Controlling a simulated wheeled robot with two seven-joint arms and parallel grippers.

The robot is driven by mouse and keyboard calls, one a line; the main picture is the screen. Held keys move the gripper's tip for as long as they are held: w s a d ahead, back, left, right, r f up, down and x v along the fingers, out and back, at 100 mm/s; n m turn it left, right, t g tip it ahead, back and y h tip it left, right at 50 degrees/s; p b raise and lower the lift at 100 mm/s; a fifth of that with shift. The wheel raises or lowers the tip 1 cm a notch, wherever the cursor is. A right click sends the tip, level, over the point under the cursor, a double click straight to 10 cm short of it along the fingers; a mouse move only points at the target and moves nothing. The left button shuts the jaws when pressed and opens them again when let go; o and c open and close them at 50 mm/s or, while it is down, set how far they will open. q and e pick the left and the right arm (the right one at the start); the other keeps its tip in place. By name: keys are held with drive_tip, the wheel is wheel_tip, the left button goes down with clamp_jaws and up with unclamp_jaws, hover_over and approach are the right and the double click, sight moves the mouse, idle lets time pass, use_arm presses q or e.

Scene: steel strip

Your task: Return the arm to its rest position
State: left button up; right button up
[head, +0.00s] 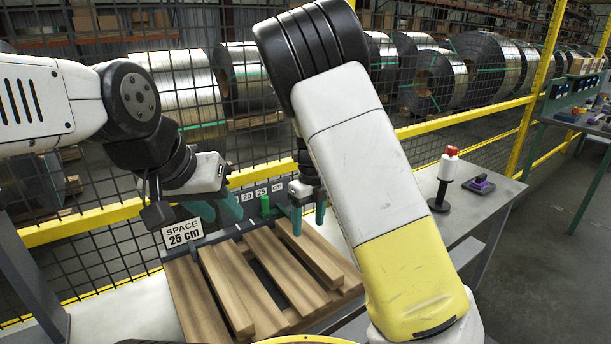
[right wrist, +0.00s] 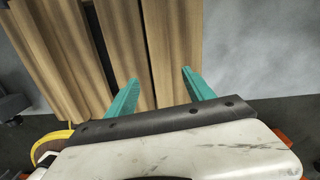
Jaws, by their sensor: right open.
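My right arm fills the middle of the head view. My right gripper (head: 308,218) has its teal fingers apart, over the far end of the wooden slats (head: 228,285). In the right wrist view the right gripper (right wrist: 161,85) is open and the wooden slats (right wrist: 172,45) lie beneath and between its fingertips. I see nothing held, and cannot tell how far the fingers are above the wood. My left gripper (head: 216,210) hangs at the far left side of the slats, its teal fingers apart and nothing visible between them.
A sign (head: 183,234) reading "SPACE 25 cm" stands behind the slats. A rail with number labels (head: 262,191) and a green marker (head: 265,204) is behind them. Yellow-railed mesh fence lies behind.

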drive_tip(key=s+d+r+n+t, duration=0.2)
drive_tip(key=s+d+r+n, duration=0.2)
drive_tip(key=n, duration=0.5)
drive_tip(key=s+d+r+n+t+y, duration=0.1)
drive_tip(key=s+d+r+n+t, duration=0.1)
drive_tip(key=s+d+r+n, duration=0.3)
drive_tip(key=s+d+r+n+t, duration=0.2)
drive_tip(key=s+d+r+n, duration=0.2)
drive_tip(key=s+r+n, duration=0.6)
drive_tip(key=s+n, duration=0.4)
drive_tip(key=shift+s+d+r+n+y, duration=0.2)
drive_tip(key=shift+r+n+y, duration=0.1)
